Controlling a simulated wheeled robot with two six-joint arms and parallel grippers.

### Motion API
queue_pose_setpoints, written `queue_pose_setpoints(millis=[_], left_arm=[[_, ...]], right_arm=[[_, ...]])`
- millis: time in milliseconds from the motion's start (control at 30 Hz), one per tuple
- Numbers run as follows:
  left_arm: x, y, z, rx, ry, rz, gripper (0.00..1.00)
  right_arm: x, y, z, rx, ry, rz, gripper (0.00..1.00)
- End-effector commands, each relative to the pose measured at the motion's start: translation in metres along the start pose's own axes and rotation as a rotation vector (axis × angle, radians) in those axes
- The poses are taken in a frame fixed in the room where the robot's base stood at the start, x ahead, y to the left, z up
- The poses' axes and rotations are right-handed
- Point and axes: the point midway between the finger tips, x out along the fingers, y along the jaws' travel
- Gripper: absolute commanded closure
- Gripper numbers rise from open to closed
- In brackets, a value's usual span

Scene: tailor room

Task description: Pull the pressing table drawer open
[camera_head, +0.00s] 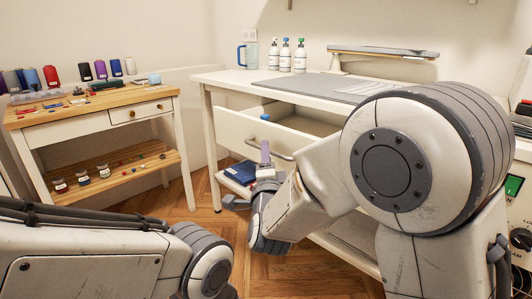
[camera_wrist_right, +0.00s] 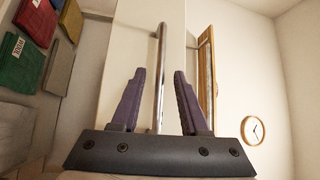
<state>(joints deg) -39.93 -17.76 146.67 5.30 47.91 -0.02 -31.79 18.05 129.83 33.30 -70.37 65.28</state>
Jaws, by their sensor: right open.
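The pressing table (camera_head: 225,78) is white and stands at centre right. Its drawer (camera_head: 236,130) is part way open, with some of its inside showing behind the front. A metal bar handle (camera_head: 283,156) is on the drawer front; my right arm hides part of the drawer. My right gripper (camera_head: 250,178) is at the handle, its purple fingers apart. In the right wrist view the handle (camera_wrist_right: 158,90) runs between the open fingers of the gripper (camera_wrist_right: 158,75), and no clear contact shows. My left arm shows at lower left, but its gripper is out of view.
Folded cloths (camera_head: 243,172) lie on a shelf below the drawer. A wooden-topped side table (camera_head: 90,108) with thread spools stands at left. Bottles (camera_head: 285,57) and a blue jug (camera_head: 248,56) stand on the pressing table. Wooden floor (camera_head: 195,220) is clear between the tables.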

Motion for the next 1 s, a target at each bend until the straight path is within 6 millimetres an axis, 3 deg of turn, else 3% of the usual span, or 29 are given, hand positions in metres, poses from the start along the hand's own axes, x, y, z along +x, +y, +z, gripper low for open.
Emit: queue_pose_setpoints(millis=[200,567,667,700,1000], left_arm=[[0.004,0.0,0.0,0.0,0.0,0.0,0.5],[0.004,0.0,0.0,0.0,0.0,0.0,0.5],[0.004,0.0,0.0,0.0,0.0,0.0,0.5],[0.004,0.0,0.0,0.0,0.0,0.0,0.5],[0.004,0.0,0.0,0.0,0.0,0.0,0.5]], right_arm=[[0.026,0.001,0.0,-0.001,0.001,0.0,0.55],[0.031,0.0,0.0,-0.001,-0.001,0.001,0.55],[0.03,0.0,0.0,-0.001,-0.001,0.001,0.94],[0.03,0.0,0.0,-0.001,-0.001,0.001,1.0],[0.03,0.0,0.0,0.0,-0.001,0.001,1.0]])
